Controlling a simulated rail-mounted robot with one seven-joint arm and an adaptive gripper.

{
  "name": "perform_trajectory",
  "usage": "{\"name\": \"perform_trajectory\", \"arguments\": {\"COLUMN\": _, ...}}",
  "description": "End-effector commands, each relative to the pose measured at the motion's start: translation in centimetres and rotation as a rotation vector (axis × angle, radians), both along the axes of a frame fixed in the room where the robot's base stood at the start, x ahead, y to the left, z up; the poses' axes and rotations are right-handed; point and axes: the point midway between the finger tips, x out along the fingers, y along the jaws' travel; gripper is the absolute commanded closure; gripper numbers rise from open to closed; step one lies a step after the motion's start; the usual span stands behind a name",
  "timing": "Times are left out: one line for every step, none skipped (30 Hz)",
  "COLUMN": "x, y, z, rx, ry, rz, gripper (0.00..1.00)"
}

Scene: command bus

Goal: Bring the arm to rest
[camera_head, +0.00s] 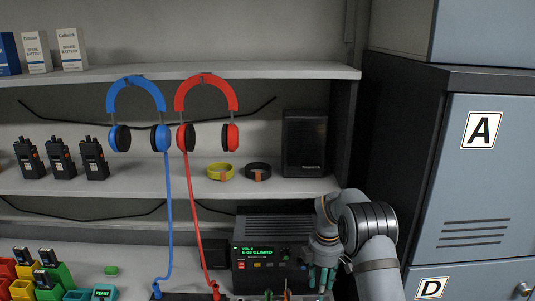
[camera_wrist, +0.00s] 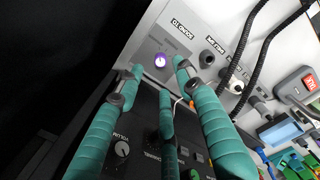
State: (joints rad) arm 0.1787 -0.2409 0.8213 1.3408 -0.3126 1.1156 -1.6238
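My arm (camera_head: 375,250) comes up from the lower right in the head view and bends over at the top, so that my gripper (camera_head: 322,272) hangs down in front of the black radio unit (camera_head: 268,252). In the wrist view, the teal fingers of my gripper (camera_wrist: 160,76) are spread apart and nothing shows held between them. I cannot tell whether the fingers touch either.
Blue headphones (camera_head: 136,90) and red headphones (camera_head: 206,90) hang from the shelf edge (camera_head: 270,71), their cords running down left of the radio. Blue-grey lockers (camera_head: 475,180) stand close on the right. Coloured bins (camera_head: 75,294) are at lower left. Black coiled cords (camera_wrist: 262,60) hang beside the panel.

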Motion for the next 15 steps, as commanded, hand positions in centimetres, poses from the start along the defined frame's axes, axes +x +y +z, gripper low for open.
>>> {"name": "perform_trajectory", "arguments": {"x": -0.1, "y": 0.0, "z": -1.2, "rx": 0.001, "ry": 0.005, "rz": 0.0, "gripper": 0.63}}
{"name": "perform_trajectory", "arguments": {"x": -0.1, "y": 0.0, "z": -1.8, "rx": 0.001, "ry": 0.005, "rz": 0.0, "gripper": 0.63}}
{"name": "perform_trajectory", "arguments": {"x": 0.0, "y": 0.0, "z": -2.5, "rx": 0.001, "ry": 0.004, "rz": -0.001, "gripper": 0.63}}
{"name": "perform_trajectory", "arguments": {"x": 0.0, "y": 0.0, "z": -3.1, "rx": 0.001, "ry": 0.004, "rz": 0.0, "gripper": 0.63}}
{"name": "perform_trajectory", "arguments": {"x": 0.0, "y": 0.0, "z": -3.7, "rx": 0.001, "ry": 0.004, "rz": -0.001, "gripper": 0.63}}
{"name": "perform_trajectory", "arguments": {"x": 0.0, "y": 0.0, "z": -4.3, "rx": 0.001, "ry": 0.003, "rz": 0.0, "gripper": 0.63}}
{"name": "perform_trajectory", "arguments": {"x": 0.0, "y": 0.0, "z": -4.8, "rx": 0.001, "ry": 0.003, "rz": 0.0, "gripper": 0.63}}
{"name": "perform_trajectory", "arguments": {"x": 0.1, "y": 0.0, "z": -5.2, "rx": 0.001, "ry": 0.002, "rz": 0.0, "gripper": 0.63}}
{"name": "perform_trajectory", "arguments": {"x": 0.1, "y": 0.0, "z": -5.7, "rx": 0.001, "ry": 0.002, "rz": -0.001, "gripper": 0.63}}
{"name": "perform_trajectory", "arguments": {"x": 0.1, "y": 0.0, "z": -6.1, "rx": 0.001, "ry": 0.002, "rz": -0.001, "gripper": 0.63}}
{"name": "perform_trajectory", "arguments": {"x": 0.1, "y": 0.0, "z": -6.4, "rx": 0.001, "ry": 0.001, "rz": -0.001, "gripper": 0.63}}
{"name": "perform_trajectory", "arguments": {"x": 0.2, "y": 0.0, "z": -6.7, "rx": 0.001, "ry": 0.001, "rz": -0.001, "gripper": 0.63}}
{"name": "perform_trajectory", "arguments": {"x": 0.2, "y": 0.0, "z": -7.0, "rx": 0.001, "ry": 0.0, "rz": -0.001, "gripper": 0.63}}
{"name": "perform_trajectory", "arguments": {"x": 0.2, "y": 0.0, "z": -7.1, "rx": 0.001, "ry": 0.0, "rz": 0.0, "gripper": 0.63}}
{"name": "perform_trajectory", "arguments": {"x": 0.2, "y": 0.0, "z": -7.0, "rx": 0.001, "ry": -0.002, "rz": -0.013, "gripper": 0.63}}
